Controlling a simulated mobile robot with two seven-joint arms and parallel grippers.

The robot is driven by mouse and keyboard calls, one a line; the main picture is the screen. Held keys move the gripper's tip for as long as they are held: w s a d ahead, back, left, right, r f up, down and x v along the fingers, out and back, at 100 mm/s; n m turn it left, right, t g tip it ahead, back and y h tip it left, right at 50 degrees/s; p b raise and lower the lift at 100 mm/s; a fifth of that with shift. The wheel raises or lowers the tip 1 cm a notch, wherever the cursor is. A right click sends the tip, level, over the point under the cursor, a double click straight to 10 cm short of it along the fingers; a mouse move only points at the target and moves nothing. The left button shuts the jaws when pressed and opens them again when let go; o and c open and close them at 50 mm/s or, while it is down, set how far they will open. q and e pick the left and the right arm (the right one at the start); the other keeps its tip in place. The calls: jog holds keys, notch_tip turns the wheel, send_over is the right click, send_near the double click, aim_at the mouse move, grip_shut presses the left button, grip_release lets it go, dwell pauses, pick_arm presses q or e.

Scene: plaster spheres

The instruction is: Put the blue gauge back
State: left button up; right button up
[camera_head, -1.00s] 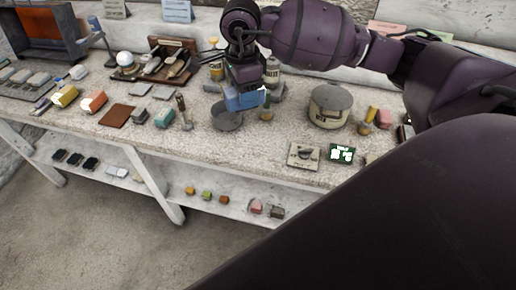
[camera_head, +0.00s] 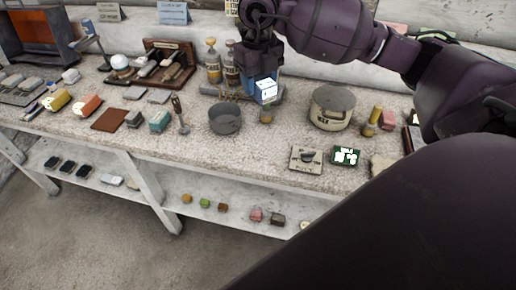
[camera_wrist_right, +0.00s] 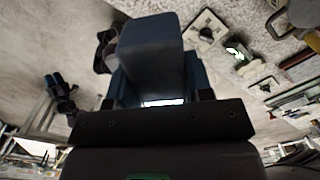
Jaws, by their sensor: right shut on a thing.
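My right gripper (camera_head: 262,74) comes down from the upper right in the head view and is shut on the blue gauge (camera_head: 266,98). The gauge is a small blue block with a lit white face turned toward the head camera. It appears in front of the back part of the bench, right of a dark round bowl (camera_head: 225,120); its exact height over the top is hard to tell. In the right wrist view the gauge is a large blue-grey block (camera_wrist_right: 152,45) between the fingers. My left gripper is not in view.
On the bench (camera_head: 265,150), bottles (camera_head: 212,62) stand behind left of the gauge. A cream round canister (camera_head: 332,108) stands to the right, with a small yellow-topped item (camera_head: 373,118) beyond. A plate with a knob (camera_head: 305,158) and a green-white display (camera_head: 345,156) lie in front.

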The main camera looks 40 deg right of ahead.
aim_at(259, 151)
notch_tip(259, 151, down, 20)
jog(key=shift+r+b, duration=0.15)
jog(key=shift+b, duration=0.65)
jog(key=o, duration=0.8)
jog(key=shift+o, duration=0.2)
notch_tip(259, 151, up, 12)
jog(key=p, duration=0.1)
dwell(0.4)
